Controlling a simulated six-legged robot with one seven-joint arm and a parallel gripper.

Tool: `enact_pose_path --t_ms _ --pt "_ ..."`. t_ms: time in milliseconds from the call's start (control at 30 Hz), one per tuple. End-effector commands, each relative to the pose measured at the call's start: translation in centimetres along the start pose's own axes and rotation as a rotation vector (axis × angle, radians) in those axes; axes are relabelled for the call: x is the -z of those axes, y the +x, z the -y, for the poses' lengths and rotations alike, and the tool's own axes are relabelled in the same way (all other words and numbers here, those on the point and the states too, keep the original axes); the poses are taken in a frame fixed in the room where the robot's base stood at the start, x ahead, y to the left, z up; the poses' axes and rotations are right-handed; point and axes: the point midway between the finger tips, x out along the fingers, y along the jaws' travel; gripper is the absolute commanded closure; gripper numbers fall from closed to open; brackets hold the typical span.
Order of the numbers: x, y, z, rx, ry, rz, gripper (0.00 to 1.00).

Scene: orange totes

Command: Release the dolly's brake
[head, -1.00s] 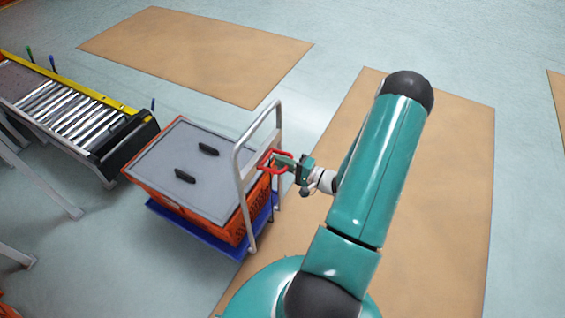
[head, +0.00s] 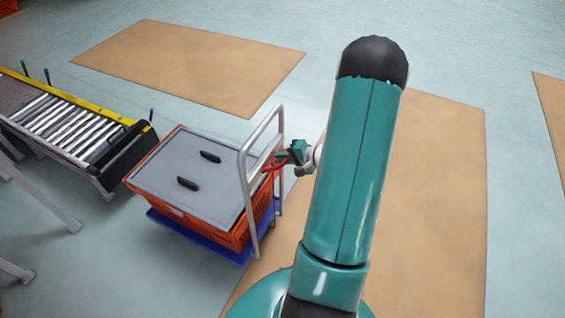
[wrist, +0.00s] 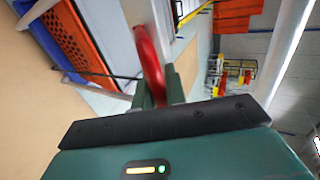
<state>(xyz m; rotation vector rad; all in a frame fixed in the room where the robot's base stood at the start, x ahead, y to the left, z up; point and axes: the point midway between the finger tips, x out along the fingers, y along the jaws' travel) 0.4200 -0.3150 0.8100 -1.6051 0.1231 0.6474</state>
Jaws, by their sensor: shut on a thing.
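The dolly (head: 205,240) has a blue base and a silver tube push handle (head: 243,180). It bears an orange tote (head: 232,238) with a grey lid. A red brake lever (head: 270,167) sticks out from the right side of the handle. My gripper (head: 283,160) is at the lever's outer end, right of the handle. In the wrist view the red lever (wrist: 150,62) runs down between the two fingers of my gripper (wrist: 158,90), which are shut on it. The fingers hide the lever's end.
A roller conveyor (head: 70,120) with a yellow edge stands left of the dolly. Tan floor mats (head: 190,65) lie behind and to the right (head: 430,200). The floor behind the dolly is clear.

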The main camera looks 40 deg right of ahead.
Motion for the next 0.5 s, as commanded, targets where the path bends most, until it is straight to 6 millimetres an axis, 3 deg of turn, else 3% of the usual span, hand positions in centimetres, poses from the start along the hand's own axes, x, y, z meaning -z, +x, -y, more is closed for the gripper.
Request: enact_pose_path --t_ms 267,500 --pt "0.0 0.8 1.9 -0.262 -0.010 0.004 1.00" --pt "-0.1 1.7 2.9 -0.258 -0.001 0.004 1.00"
